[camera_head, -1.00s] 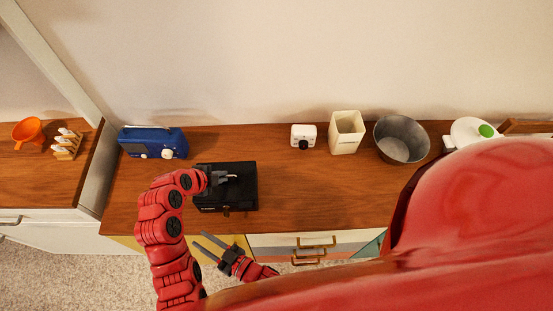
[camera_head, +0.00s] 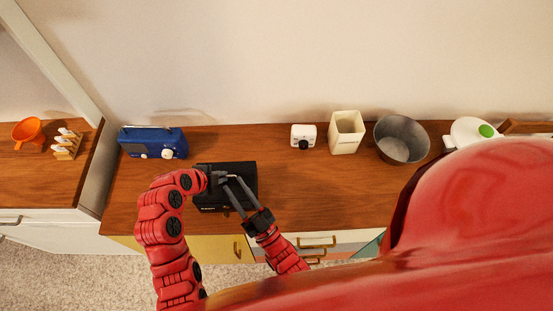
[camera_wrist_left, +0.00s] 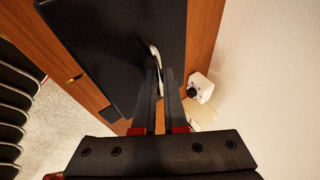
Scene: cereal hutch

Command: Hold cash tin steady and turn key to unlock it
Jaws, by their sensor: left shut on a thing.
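The black cash tin (camera_head: 210,201) sits on the wooden counter near its front edge; its dark lid also shows in the left wrist view (camera_wrist_left: 115,45). My left gripper (camera_head: 228,177) is shut on the tin's pale metal handle (camera_wrist_left: 156,58), on top of the lid. A small brass-coloured piece, apparently the key (camera_wrist_left: 75,77), shows at the tin's front side in the left wrist view. In the head view my right gripper hides that spot. My right gripper (camera_head: 232,182) has its two fingers apart, over the tin's front right part, with nothing visible between them.
A blue radio (camera_head: 153,143) stands left of the tin. A small white device (camera_head: 303,136), a cream container (camera_head: 346,133) and a grey metal bucket (camera_head: 401,139) stand to the right, towards the back. Counter between tin and bucket is clear. Drawer handles (camera_head: 317,241) show below the edge.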

